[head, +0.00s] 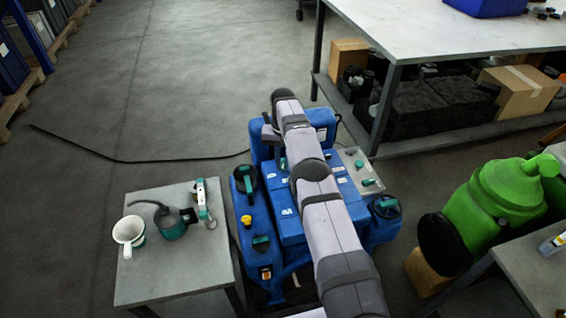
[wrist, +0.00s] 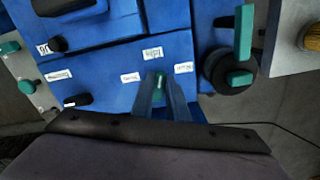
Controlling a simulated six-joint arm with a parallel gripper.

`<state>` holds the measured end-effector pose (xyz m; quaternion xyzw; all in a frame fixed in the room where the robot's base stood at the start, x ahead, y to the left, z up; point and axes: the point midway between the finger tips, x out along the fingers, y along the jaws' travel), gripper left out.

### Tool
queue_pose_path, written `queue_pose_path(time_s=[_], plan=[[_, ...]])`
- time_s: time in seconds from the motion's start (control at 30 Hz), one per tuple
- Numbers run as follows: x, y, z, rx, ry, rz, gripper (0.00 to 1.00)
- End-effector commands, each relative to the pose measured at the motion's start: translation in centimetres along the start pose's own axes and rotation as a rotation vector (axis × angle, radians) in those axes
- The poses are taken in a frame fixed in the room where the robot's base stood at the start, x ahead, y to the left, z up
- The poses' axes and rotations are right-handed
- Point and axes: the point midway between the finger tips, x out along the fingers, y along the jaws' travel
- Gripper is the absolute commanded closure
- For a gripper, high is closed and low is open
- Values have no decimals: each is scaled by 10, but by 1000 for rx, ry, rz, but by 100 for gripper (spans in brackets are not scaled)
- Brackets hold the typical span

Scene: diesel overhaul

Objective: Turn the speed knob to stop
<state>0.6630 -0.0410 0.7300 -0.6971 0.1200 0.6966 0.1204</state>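A small green knob (wrist: 157,76) with a light mark shows in the wrist view on the blue engine housing (wrist: 110,60). White labels surround it: one above (wrist: 153,54), one at left (wrist: 130,78) and one at right (wrist: 183,73); their words are too blurred to read surely. My gripper (wrist: 161,82) has its two fingers on either side of this knob. Whether they press on it or stand slightly apart cannot be told. In the head view the blue engine (head: 290,215) stands in the middle, and my arm hides the gripper and this knob.
A larger round control with a green handle (wrist: 243,45) is at right in the wrist view. Black knobs (wrist: 77,99) are at left. A side table (head: 160,275) holds a white mug (head: 129,232) and an oil can (head: 172,224). A green tank (head: 495,205) stands right.

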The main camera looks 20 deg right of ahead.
Motion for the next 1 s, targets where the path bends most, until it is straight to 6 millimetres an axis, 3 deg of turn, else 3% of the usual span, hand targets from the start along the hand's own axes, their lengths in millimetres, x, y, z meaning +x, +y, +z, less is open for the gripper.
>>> queue_pose_path(time_s=[0.47,1.0], plan=[[1,2,0,-109,-1,1,100],[0,6,-2,-513,0,1,100]])
